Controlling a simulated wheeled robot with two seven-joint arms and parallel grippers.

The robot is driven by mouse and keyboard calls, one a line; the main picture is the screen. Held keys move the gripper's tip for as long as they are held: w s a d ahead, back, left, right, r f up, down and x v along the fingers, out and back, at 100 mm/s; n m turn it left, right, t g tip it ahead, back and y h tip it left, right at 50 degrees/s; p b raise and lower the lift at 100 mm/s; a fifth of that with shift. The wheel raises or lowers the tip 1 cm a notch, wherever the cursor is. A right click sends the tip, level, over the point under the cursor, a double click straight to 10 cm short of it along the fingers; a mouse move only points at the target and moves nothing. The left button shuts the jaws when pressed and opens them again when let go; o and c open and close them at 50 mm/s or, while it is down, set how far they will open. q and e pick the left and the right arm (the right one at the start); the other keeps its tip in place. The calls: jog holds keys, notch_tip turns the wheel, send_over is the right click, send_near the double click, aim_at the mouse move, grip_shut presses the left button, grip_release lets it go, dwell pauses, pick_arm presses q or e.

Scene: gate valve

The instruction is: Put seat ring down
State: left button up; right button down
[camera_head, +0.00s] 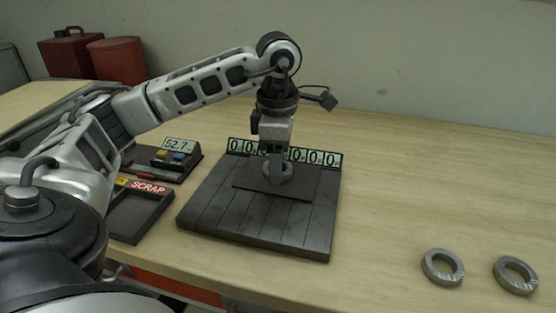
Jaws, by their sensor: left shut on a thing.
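My left gripper (276,178) points straight down over the dark slatted platform (220,222) in the middle of the table. It is shut on a grey metal seat ring (287,169), which is partly hidden behind the fingers. The ring is at or just above the raised dark plate (245,181) on the platform; I cannot tell whether it touches. Two more grey rings lie flat on the table at the lower right, one nearer the middle (428,267) and one farther right (502,278). My right gripper is not in view.
A row of digit displays reading zeros (320,158) stands along the platform's back edge. Left of the platform are a dark tray labelled SCRAP (128,222) and a device reading 52.7 (180,145). Red containers (118,60) stand at the back left. The table's right side is mostly clear.

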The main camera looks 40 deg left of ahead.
pick_arm(q)
jog(key=shift+f, duration=0.15)
jog(key=o, duration=1.1)
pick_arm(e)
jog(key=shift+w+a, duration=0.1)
pick_arm(q)
jog(key=shift+r, duration=0.35)
notch_tip(320, 180, up, 12)
jog(key=p, duration=0.4)
jog(key=shift+f, duration=0.15)
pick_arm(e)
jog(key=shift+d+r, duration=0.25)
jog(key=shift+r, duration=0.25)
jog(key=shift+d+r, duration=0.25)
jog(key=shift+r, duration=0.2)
